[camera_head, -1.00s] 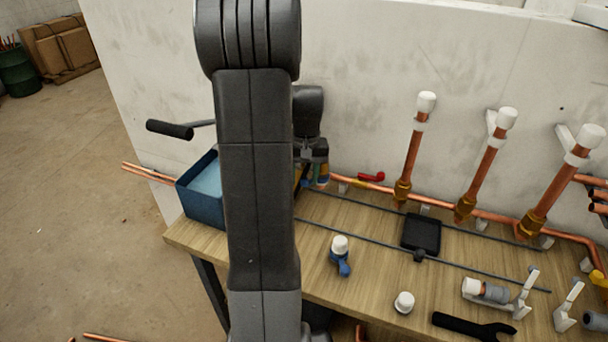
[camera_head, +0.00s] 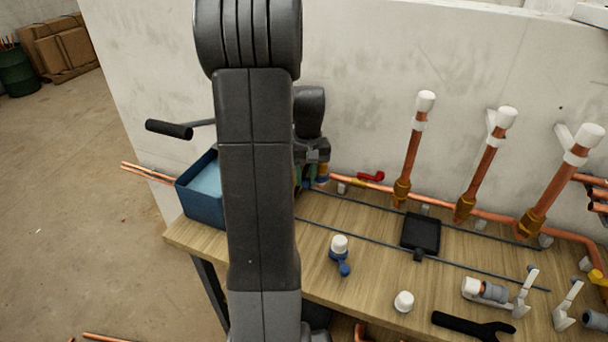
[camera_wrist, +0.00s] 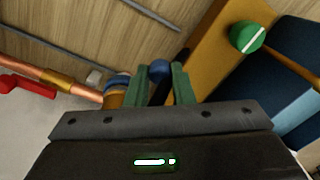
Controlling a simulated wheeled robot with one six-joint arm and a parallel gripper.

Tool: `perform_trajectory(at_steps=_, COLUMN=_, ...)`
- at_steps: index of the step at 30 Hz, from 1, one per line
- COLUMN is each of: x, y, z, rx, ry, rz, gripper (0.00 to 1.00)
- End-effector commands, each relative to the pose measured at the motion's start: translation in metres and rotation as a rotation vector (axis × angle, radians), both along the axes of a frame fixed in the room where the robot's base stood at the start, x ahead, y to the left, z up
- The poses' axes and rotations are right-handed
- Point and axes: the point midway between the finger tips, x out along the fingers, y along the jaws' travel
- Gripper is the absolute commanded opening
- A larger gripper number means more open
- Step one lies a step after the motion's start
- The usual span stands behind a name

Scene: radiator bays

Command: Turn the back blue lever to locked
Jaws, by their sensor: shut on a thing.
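The back blue lever (camera_wrist: 159,68) shows as a rounded blue end between the green fingertips of my gripper (camera_wrist: 161,76) in the wrist view. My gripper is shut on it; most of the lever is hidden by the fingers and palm. A blue collar (camera_wrist: 118,80) on an orange-copper fitting sits just left of the fingers. In the head view my gripper (camera_head: 311,174) is at the left end of the copper pipe, partly hidden by my arm. The lever's angle to the pipe cannot be told.
A blue bin (camera_head: 197,200) stands close left. An orange block (camera_wrist: 205,55) and a green knob with a white line (camera_wrist: 246,37) are near my fingers. A red lever (camera_head: 370,176) is on the pipe to the right.

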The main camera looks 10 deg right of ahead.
Motion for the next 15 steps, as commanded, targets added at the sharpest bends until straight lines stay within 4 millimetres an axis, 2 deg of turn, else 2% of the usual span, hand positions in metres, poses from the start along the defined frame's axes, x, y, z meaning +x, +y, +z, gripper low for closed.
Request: perform_trajectory(at_steps=15, x=-0.012, y=-0.011, z=0.001, rx=-0.001, ry=-0.001, rz=0.256, gripper=0.0)
